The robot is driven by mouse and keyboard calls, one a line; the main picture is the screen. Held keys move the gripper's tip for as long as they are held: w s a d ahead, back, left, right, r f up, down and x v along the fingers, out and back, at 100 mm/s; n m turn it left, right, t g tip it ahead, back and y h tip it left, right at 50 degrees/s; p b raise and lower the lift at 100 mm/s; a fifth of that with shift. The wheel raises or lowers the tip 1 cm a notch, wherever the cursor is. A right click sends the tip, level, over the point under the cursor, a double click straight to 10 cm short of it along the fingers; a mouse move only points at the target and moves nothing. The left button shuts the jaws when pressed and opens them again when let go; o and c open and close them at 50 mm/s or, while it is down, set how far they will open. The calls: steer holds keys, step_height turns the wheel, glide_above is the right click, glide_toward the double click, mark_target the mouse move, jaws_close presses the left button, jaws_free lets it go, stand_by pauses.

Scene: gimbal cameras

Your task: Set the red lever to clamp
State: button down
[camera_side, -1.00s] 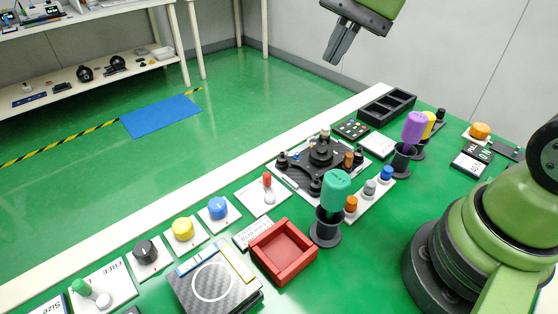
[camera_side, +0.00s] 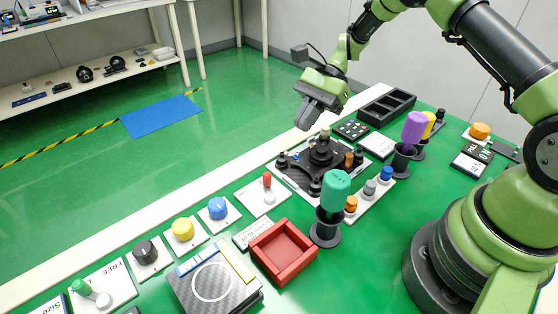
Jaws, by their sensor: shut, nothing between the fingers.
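The red lever (camera_side: 267,181) is a small red-tipped stick on a white plate (camera_side: 254,198), near the middle of the green table's far edge. It stands roughly upright; any lettering on its plate is too small to read. My gripper (camera_side: 306,122) is shut and empty. It points down above the far side of the black gimbal fixture (camera_side: 295,171), up and to the right of the red lever and apart from it.
Blue (camera_side: 218,208), yellow (camera_side: 182,229) and black (camera_side: 146,251) knobs line the edge left of the lever. A red tray (camera_side: 283,252) and a teal-handled tool (camera_side: 335,190) in a dark holder stand nearer. A black compartment box (camera_side: 386,106) is at the back right.

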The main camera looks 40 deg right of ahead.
glide_toward(268, 188)
steer(key=x, duration=0.4)
steer(key=shift+w+a+f, duration=0.1)
steer(key=shift+w+a, duration=0.2)
steer(key=shift+w, duration=0.1)
steer(key=shift+w+a+n+g, duration=0.25)
steer(key=shift+w+n+g, duration=0.15)
steer(key=shift+n+g, duration=0.35)
stand_by(0.3)
steer(key=shift+w+a+n+g+h, duration=0.35)
steer(key=shift+n+g, duration=0.2)
steer(key=shift+n, duration=0.3)
steer(key=shift+w+a, duration=0.25)
steer(key=shift+a, duration=0.25)
steer(key=shift+w+a, duration=0.25)
steer(key=shift+a, duration=0.25)
steer(key=shift+w+a, duration=0.15)
steer(key=shift+a, duration=0.95)
